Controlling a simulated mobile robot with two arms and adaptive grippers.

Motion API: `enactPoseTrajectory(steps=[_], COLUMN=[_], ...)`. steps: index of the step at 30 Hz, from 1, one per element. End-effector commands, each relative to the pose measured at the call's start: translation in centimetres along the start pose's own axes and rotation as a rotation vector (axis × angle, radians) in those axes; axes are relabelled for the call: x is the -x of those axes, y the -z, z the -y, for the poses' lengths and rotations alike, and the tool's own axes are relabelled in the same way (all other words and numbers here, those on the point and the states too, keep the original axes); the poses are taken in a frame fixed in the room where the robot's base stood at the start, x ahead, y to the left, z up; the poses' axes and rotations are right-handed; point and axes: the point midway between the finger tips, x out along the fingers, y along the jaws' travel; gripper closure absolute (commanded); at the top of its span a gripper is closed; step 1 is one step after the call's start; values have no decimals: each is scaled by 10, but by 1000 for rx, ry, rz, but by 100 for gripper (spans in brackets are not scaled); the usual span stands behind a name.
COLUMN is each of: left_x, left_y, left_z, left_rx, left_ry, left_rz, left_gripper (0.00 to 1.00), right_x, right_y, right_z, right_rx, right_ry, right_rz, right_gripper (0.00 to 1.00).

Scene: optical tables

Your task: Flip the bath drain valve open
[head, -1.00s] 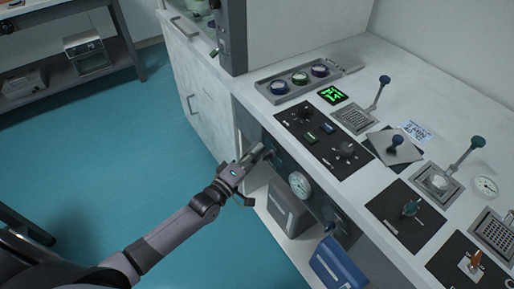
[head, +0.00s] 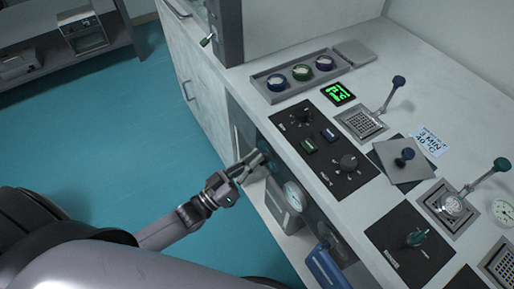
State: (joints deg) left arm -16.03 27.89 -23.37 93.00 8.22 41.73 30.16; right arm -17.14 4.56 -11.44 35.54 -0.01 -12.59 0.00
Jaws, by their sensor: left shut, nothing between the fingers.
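My left gripper (head: 256,161) is shut and empty at the front face of the bench. Its fingertips are at the dark front panel, close to a small dark fitting there. The fingers partly hide that fitting, and I cannot tell whether they touch it. A round white gauge (head: 295,196) is on the same panel, to the right of and below the fingertips. A valve-like handle (head: 328,238) shows farther right on the panel, above a blue container (head: 326,268). I cannot tell for sure which fitting is the bath drain valve. My right gripper is not in view.
The white benchtop holds a black knob panel (head: 325,178), a green display (head: 338,93), a grey tray (head: 262,82) with coloured-rim dials, and levers with blue (head: 398,81) and green (head: 501,164) knobs. The blue-green floor (head: 90,130) at left is clear.

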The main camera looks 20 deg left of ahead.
Motion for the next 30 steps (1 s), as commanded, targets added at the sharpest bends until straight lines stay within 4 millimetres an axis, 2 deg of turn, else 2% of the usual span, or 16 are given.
enactPoseTrajectory(steps=[3, 11, 14, 20, 21, 23, 30], left_x=[7, 4, -1, -22, -20, 3, 54], left_y=[-2, 1, 9, 37, 37, 27, 29], left_z=[-6, -6, -7, -11, -10, -6, -3], left_rx=[-82, -74, -74, -76, -76, -75, -75], left_ry=[-28, -25, -25, -25, -23, -22, -23], left_rz=[2, 1, 0, 1, 5, 11, 7], left_gripper=[100, 100, 100, 100, 100, 100, 100], right_x=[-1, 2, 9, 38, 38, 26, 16], right_y=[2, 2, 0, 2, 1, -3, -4], right_z=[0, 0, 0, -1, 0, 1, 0], right_rx=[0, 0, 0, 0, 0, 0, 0], right_ry=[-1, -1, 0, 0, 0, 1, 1], right_rz=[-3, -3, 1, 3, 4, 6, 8], right_gripper=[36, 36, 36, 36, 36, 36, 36])
